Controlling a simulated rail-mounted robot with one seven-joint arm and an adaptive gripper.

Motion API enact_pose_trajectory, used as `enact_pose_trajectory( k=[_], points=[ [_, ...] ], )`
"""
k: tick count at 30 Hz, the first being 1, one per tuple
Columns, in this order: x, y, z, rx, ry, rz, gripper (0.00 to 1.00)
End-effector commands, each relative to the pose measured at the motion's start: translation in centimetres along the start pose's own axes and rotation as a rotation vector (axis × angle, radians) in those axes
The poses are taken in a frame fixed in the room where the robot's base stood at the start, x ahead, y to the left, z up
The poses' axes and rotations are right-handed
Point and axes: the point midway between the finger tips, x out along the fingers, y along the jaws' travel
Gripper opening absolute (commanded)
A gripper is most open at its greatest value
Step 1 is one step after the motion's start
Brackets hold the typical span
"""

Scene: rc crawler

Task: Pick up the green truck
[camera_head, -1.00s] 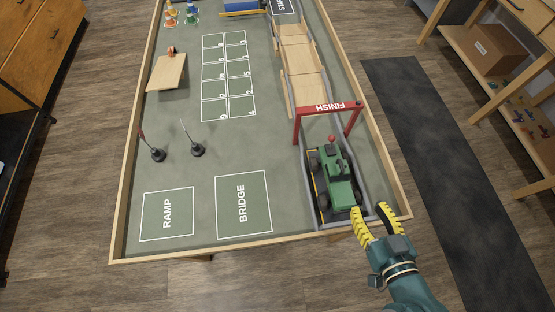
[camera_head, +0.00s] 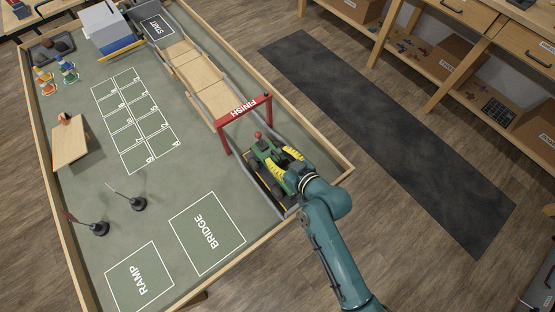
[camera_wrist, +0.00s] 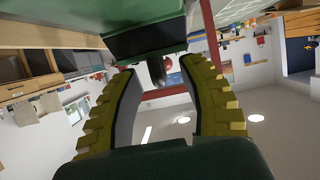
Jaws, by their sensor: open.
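The green truck (camera_head: 264,152), with black wheels and a red knob on top, stands in the lane just past the red FINISH gate (camera_head: 243,114). My gripper (camera_head: 285,162) is open, its yellow fingers over the truck's near end, and my wrist hides part of the truck. In the wrist view the truck's green body (camera_wrist: 90,18) fills the top, above the spread fingertips (camera_wrist: 158,65). A dark part of it lies between or just beyond the tips. I cannot tell whether the fingers touch it.
A wooden rim (camera_head: 335,160) edges the table close to the truck's right. The FINISH gate stands just beyond the truck, and wooden ramp boards (camera_head: 205,80) lie behind it. The BRIDGE square (camera_head: 207,233) is bare.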

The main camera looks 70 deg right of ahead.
Motion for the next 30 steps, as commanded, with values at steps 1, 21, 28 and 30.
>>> enact_pose_trajectory(
  k=[1,21,28,30],
  points=[
    [0.50,0.00,-0.10,0.000,0.001,0.000,0.42],
    [0.70,0.02,0.07,0.000,-0.001,0.000,0.00],
    [0.70,0.06,-0.20,-0.001,0.004,0.001,0.00],
    [0.70,0.05,-0.16,0.000,0.003,0.001,0.00]
  ],
)
